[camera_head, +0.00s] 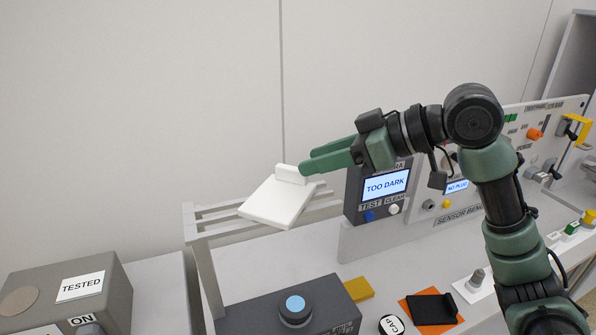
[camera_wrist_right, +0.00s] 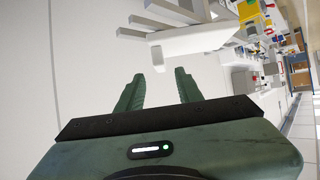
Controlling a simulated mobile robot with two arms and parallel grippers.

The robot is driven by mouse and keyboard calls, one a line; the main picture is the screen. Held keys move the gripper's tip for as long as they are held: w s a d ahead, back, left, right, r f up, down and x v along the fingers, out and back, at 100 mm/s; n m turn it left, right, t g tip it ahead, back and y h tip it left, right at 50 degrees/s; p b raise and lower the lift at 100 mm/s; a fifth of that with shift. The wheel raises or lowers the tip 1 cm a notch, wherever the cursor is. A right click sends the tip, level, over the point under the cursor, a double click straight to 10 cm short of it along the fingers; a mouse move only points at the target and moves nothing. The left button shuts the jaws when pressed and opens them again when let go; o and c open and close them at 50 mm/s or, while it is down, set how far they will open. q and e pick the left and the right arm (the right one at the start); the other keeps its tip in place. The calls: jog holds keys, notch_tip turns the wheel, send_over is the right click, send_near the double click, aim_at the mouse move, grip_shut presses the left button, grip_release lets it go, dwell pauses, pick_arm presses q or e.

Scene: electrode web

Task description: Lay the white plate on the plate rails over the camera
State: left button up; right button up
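The white plate (camera_head: 278,204) has a raised block-like handle (camera_head: 290,174) on its edge. It lies at an angle across the plate rails (camera_head: 222,208) in the head view; whether it rests flat on them I cannot tell. My right gripper (camera_head: 306,161) is open, its fingertips just beside the handle. In the right wrist view, the fingers (camera_wrist_right: 158,77) stand apart and the plate (camera_wrist_right: 196,40) with its handle is just beyond the tips. The dark box with a round blue lens (camera_head: 295,304), seemingly the camera, stands lower in front. My left gripper is not in view.
A dark unit with a screen reading TOO DARK (camera_head: 385,185) stands right of the rails. A grey TESTED box (camera_head: 62,298) is at left. A yellow block (camera_head: 358,289), a round CAP piece (camera_head: 391,325) and a black part on an orange mat (camera_head: 432,308) lie in front.

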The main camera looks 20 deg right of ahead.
jog(key=b+v, duration=0.1)
jog(key=v, duration=0.5)
jog(key=shift+f, duration=0.1)
dwell(1.4)
